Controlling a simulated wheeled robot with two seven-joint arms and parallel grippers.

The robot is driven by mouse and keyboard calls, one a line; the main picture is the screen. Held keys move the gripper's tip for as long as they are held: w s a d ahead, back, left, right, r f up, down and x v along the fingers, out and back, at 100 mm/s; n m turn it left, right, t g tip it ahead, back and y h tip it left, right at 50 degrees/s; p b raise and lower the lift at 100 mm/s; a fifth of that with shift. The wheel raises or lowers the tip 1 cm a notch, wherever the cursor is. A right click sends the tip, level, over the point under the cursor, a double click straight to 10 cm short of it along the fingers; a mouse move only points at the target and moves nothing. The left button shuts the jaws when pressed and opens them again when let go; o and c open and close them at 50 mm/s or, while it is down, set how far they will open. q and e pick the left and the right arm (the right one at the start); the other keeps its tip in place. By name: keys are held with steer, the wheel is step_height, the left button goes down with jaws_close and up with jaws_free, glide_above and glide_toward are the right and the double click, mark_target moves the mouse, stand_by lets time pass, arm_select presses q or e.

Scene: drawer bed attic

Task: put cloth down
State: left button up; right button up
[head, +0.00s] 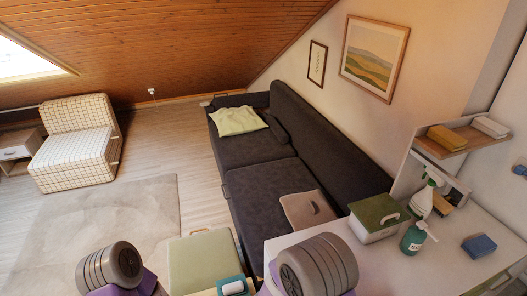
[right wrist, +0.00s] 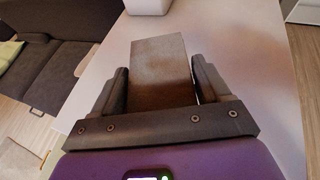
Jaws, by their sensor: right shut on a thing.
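In the right wrist view my right gripper (right wrist: 158,72) is shut on a brownish-grey, block-shaped thing, which I take to be the folded cloth (right wrist: 160,62). It sticks out beyond the fingertips, over the white tabletop (right wrist: 232,60). I cannot tell whether it touches the top. In the head view neither gripper shows, only my arm links at the bottom. The white tabletop (head: 455,268) is at the lower right. A folded blue cloth or sponge (head: 479,245) lies on it.
A white box with a green sponge-like top (head: 378,218), a spray bottle (head: 422,199) and a green pump bottle (head: 413,238) stand on the table. A small shelf (head: 447,150) holds yellow (head: 446,138) and white (head: 490,127) folded pieces. A dark sofa (head: 255,155) stands beyond.

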steer(key=shift+a+t, duration=0.3)
steer(key=d+g, duration=0.1)
steer(key=d, duration=0.3)
steer(key=w+d+f+m, duration=0.1)
steer(key=d, duration=0.3)
steer(key=d+f+m+g+h, duration=0.1)
steer(key=d, duration=0.2)
steer(key=shift+w+d+g, duration=0.15)
steer(key=shift+d+g, duration=0.15)
steer(key=shift+d, duration=0.1)
steer(key=d, duration=0.4)
steer(key=s+d+f+m+g, duration=0.1)
steer(key=d, duration=0.3)
steer(key=s+d+m+g+h, duration=0.1)
steer(key=d, duration=0.3)
steer(key=shift+s+d+f, duration=0.15)
steer(key=shift+f, duration=0.15)
glide_above(424, 269)
steer(key=shift+a, duration=0.25)
steer(key=shift+d+f, duration=0.2)
step_height(424, 269, down, 3)
steer(key=shift+f, duration=0.15)
